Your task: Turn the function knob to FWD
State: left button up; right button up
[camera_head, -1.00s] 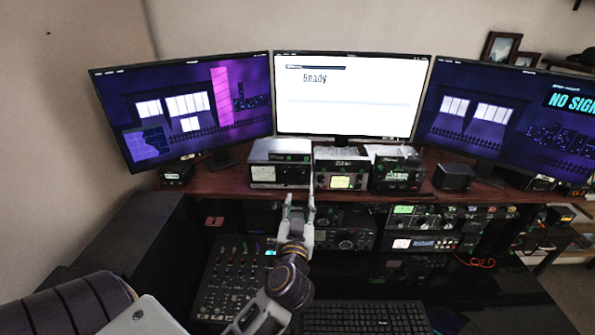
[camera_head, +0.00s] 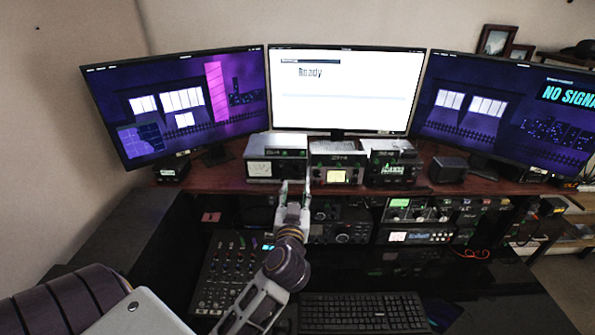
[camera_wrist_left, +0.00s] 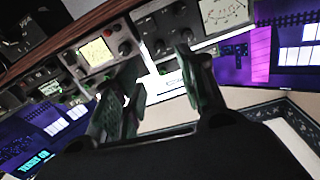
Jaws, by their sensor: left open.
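My left gripper (camera_head: 295,184) is open and empty, its fingertips just in front of the lower right part of the left tuner box (camera_head: 276,160). This box has a wide meter. In the left wrist view, the gripper (camera_wrist_left: 157,85) straddles several dark knobs (camera_wrist_left: 187,36) on the meter box's panel (camera_wrist_left: 145,22); contact is not clear. The middle box (camera_head: 337,165) has a lit yellow display, which also shows in the wrist view (camera_wrist_left: 96,53). I cannot read which knob is the function knob or where it points. My right gripper is not in view.
A third box (camera_head: 393,164) and a small dark cube (camera_head: 448,169) stand on the wooden shelf (camera_head: 225,183). Monitors rise behind. More radio gear (camera_head: 342,230) sits under the shelf. A mixer (camera_head: 228,270) and a keyboard (camera_head: 362,313) lie below, near my left arm.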

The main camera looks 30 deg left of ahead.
aim_at(298, 168)
pick_arm(q)
jog(key=shift+p+x, duration=0.7)
jog(key=shift+x, duration=5.05)
jog(key=shift+f, duration=0.1)
grip_shut()
